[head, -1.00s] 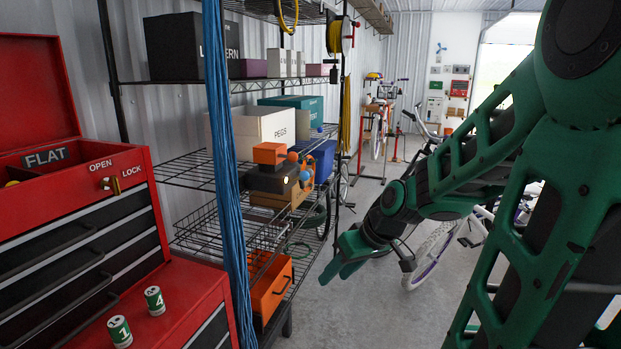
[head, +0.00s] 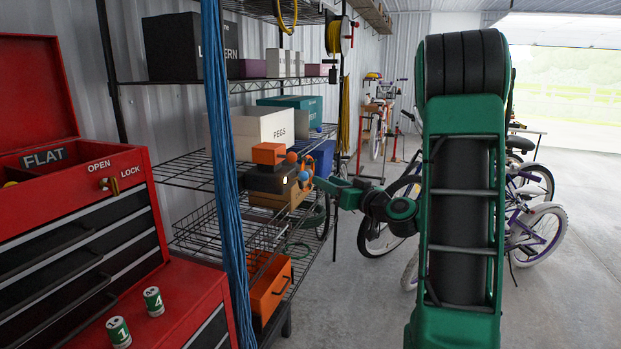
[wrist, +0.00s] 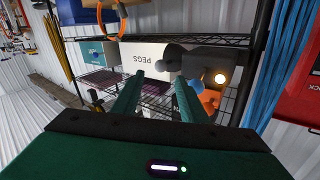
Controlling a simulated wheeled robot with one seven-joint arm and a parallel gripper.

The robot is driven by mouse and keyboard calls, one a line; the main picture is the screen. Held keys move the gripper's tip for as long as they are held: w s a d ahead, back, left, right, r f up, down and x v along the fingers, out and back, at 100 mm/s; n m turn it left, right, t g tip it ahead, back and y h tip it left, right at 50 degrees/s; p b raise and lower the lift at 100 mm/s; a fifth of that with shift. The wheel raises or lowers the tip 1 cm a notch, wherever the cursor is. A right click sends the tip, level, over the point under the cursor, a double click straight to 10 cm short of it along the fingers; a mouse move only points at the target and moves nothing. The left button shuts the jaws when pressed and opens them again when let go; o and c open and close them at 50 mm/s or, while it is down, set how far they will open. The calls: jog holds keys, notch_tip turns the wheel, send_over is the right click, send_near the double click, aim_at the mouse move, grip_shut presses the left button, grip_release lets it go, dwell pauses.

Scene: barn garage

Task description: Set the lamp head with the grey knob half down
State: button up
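The lamp unit on the wire shelf has an orange head (head: 268,153) above a dark head (head: 264,180) with a small glowing light. In the wrist view, which is upside down, the dark head (wrist: 207,58) shows with the grey knob (wrist: 173,51) at its side. The orange head (wrist: 209,100) is also there. My gripper (wrist: 160,80) is open and empty, its two green fingers spread and pointing toward the shelf. In the head view my gripper (head: 322,184) is close to the right of the lamp's knobs. Contact cannot be told, and the grey knob is not clear there.
A white PEGS box (head: 265,127) stands behind the lamp, and an orange drawer box (head: 270,290) is below. Blue cables (head: 222,180) hang before the shelf. A red tool chest (head: 110,220) with two cans is at left. Bicycles (head: 535,225) stand right; the floor between is open.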

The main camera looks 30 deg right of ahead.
aim_at(312, 174)
jog(key=w, duration=0.8)
jog(key=shift+a, duration=0.35)
jog(key=shift+d, duration=0.1)
jog(key=c, duration=1)
